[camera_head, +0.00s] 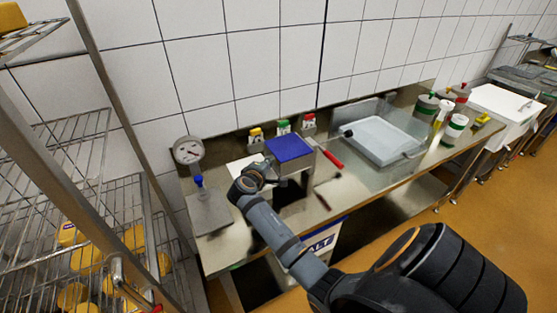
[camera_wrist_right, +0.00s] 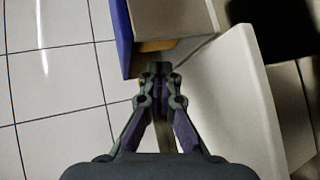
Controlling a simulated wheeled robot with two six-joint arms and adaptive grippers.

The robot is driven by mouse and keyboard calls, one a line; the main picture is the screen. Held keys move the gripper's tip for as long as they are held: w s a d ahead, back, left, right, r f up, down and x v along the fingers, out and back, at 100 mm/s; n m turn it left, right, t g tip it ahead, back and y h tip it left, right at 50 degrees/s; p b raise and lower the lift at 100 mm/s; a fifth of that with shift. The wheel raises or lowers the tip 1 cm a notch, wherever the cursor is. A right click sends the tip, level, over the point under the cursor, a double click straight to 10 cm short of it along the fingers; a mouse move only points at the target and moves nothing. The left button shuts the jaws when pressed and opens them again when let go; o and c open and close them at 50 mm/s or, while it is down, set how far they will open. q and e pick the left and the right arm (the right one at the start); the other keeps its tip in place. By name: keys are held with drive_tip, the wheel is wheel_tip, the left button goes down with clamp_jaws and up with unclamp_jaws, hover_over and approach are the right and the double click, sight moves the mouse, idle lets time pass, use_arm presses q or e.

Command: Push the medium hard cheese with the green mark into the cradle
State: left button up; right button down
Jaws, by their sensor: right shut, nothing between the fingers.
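My right gripper (camera_head: 247,181) is over the counter, beside the left front of a block-like unit with a blue top (camera_head: 289,147). In the wrist view its fingertips (camera_wrist_right: 160,68) are together, with nothing seen between them. The blue part (camera_wrist_right: 122,30) shows just ahead, next to a brownish-grey block. A small piece of yellow (camera_wrist_right: 157,45) shows beyond the fingertips, under that block; I cannot tell whether it is the cheese. No green mark shows on it. I cannot make out the cradle for certain. My left gripper is out of view.
A dial gauge (camera_head: 188,151) stands at the left. Yellow, green (camera_head: 283,127) and red tagged items line the wall. A red-handled tool (camera_head: 331,158) and a white tray (camera_head: 383,139) lie to the right. A wire rack (camera_head: 75,185) with yellow cheeses is at far left.

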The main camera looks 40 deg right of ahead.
drive_tip(key=shift+w+a+r, duration=0.2)
drive_tip(key=shift+a+r, duration=0.15)
drive_tip(key=shift+a, duration=0.45)
drive_tip(key=shift+w+a+r, duration=0.2)
drive_tip(key=shift+a+r, duration=0.1)
drive_tip(key=shift+a, duration=0.45)
